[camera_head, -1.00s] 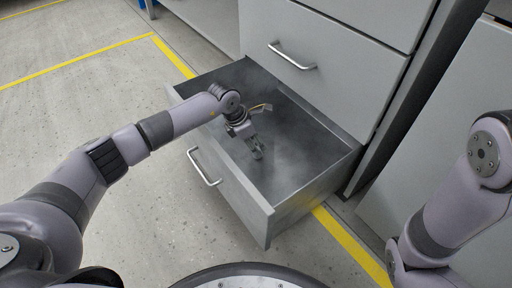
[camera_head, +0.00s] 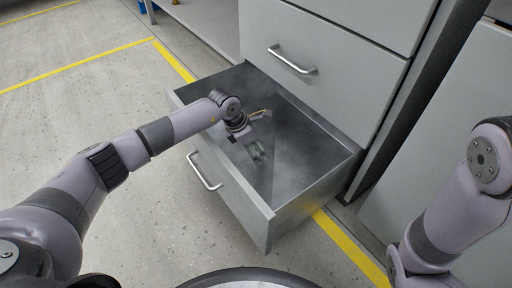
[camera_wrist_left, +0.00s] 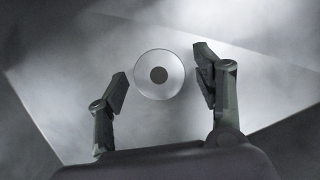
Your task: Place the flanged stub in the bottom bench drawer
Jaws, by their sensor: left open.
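The bottom bench drawer (camera_head: 316,196) is pulled out, and its grey floor shows. My left gripper (camera_head: 258,151) reaches down inside it with its fingers spread. In the left wrist view the flanged stub (camera_wrist_left: 172,92) shows as a pale round disc with a dark centre, seen end-on. It lies between the two open fingers, with a visible gap on each side, against the drawer floor. Whether it rests fully on the floor I cannot tell. In the head view the stub is not clear behind the gripper. My right arm is at the right, its gripper out of frame.
The drawer front with its handle (camera_head: 204,171) faces me. A closed drawer with a handle (camera_head: 292,60) is above. A grey cabinet (camera_head: 417,181) stands to the right. Yellow lines mark the floor, and the floor at left is clear.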

